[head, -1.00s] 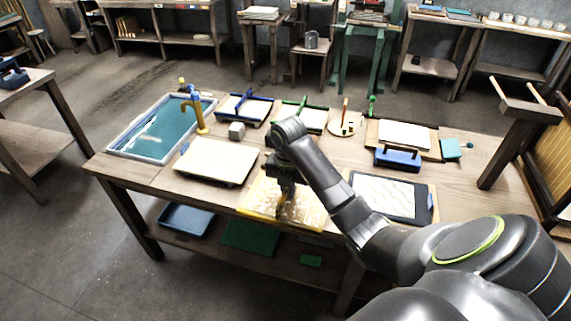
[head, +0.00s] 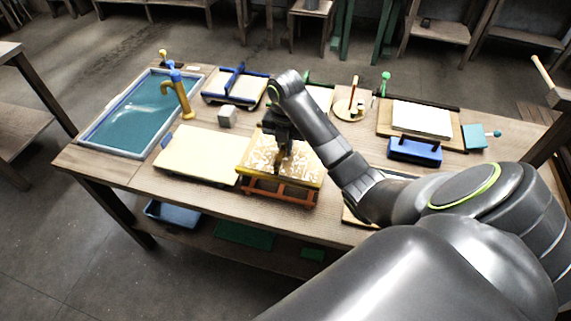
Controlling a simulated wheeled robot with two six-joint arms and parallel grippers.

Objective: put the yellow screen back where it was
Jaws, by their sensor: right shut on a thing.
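The yellow screen (head: 253,168) is a flat yellow frame with a pale, patterned middle, near the front edge of the workbench. My right gripper (head: 284,165) comes down over it from above and is shut on it. The gripper hides part of the screen's middle. An orange-brown slatted rack (head: 278,192) shows just under the screen's front edge. I cannot tell whether the screen rests on the rack or hangs just above it. My left gripper is not in view.
A cream board (head: 197,155) lies close left of the screen. A water vat (head: 125,115) fills the bench's left end. A yellow tap (head: 182,98), a grey block (head: 227,116) and a blue tool (head: 414,152) stand around. My right arm covers the bench's right front.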

